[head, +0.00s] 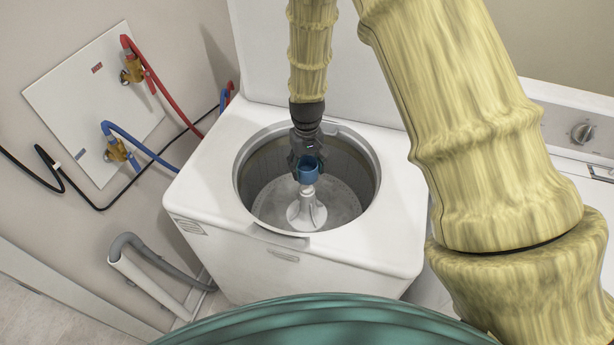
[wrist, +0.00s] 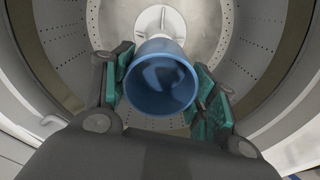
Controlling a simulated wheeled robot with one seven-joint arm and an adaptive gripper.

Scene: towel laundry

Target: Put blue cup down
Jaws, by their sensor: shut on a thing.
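The blue cup (head: 308,170) is between the fingers of my gripper (head: 305,160), over the open tub of the white washing machine. In the wrist view the blue cup (wrist: 160,78) shows its open mouth towards the camera, and the green finger pads of my gripper (wrist: 168,88) press on its two sides. The white agitator (head: 307,210) stands in the middle of the tub, just below the cup in the head view. It shows behind the cup in the wrist view (wrist: 160,20). I cannot tell whether the cup touches the agitator.
The washing machine's tub rim (head: 250,222) surrounds my gripper, and its lid (head: 330,70) stands open behind. Hoses and valves (head: 132,70) are on the left wall. A second white appliance (head: 580,135) with a knob is at the right. The tub floor around the agitator looks empty.

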